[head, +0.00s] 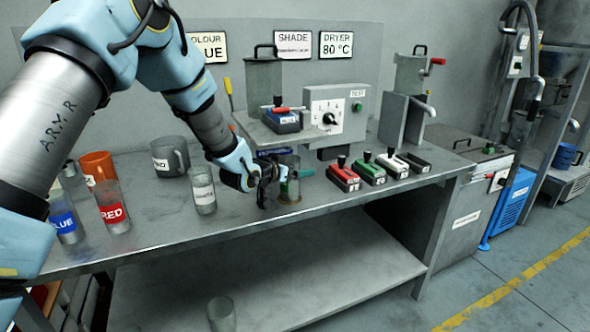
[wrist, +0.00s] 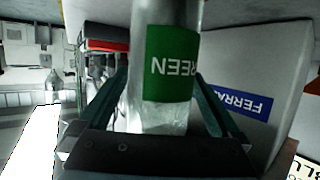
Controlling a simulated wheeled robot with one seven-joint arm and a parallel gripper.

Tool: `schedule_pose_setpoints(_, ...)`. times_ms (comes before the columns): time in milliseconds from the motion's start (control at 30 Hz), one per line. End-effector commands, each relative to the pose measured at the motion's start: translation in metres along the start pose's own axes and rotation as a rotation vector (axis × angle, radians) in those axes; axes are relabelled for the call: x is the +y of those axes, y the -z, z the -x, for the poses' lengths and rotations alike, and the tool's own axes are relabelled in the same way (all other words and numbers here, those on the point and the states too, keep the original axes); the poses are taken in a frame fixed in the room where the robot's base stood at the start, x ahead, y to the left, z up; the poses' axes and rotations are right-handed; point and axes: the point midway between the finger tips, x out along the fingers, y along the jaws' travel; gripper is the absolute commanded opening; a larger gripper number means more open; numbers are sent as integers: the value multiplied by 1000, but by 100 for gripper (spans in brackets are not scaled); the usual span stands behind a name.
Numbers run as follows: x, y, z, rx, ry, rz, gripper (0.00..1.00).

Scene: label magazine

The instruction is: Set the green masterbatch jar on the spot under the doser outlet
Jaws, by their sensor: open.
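The green masterbatch jar (head: 291,178) stands upright on the bench below the doser (head: 264,82), partly hidden by my gripper (head: 272,182). In the wrist view the jar (wrist: 163,105) is clear glass with a green label, upside down in that picture, between the two teal fingers of my gripper (wrist: 161,75). The fingers are open on either side of it; whether they touch the glass I cannot tell. The spot under the outlet is hard to make out beneath the jar, so I cannot tell how well centred it is. The outlet itself is not clearly visible.
A clear jar with a white label (head: 203,190) stands just left of my gripper. The red jar (head: 112,206), blue jar (head: 66,220), orange mug (head: 97,167) and grey mug (head: 170,154) are further left. Several coloured slides, including a red one (head: 343,177), lie to the right.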

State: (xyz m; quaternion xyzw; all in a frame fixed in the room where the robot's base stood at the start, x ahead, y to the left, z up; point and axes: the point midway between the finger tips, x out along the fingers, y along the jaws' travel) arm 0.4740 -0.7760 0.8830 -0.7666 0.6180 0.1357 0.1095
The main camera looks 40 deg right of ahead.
Motion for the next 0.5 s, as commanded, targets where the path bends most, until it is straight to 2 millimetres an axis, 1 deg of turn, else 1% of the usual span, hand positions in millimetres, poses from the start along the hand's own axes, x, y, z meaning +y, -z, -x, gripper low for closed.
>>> schedule_pose_setpoints(267, 0, 4, 3, 0, 0, 0, 99)
schedule_pose_setpoints(367, -1, 2, 16, 1, 1, 0, 99)
schedule_pose_setpoints(500, -1, 2, 45, 1, 2, -1, 99)
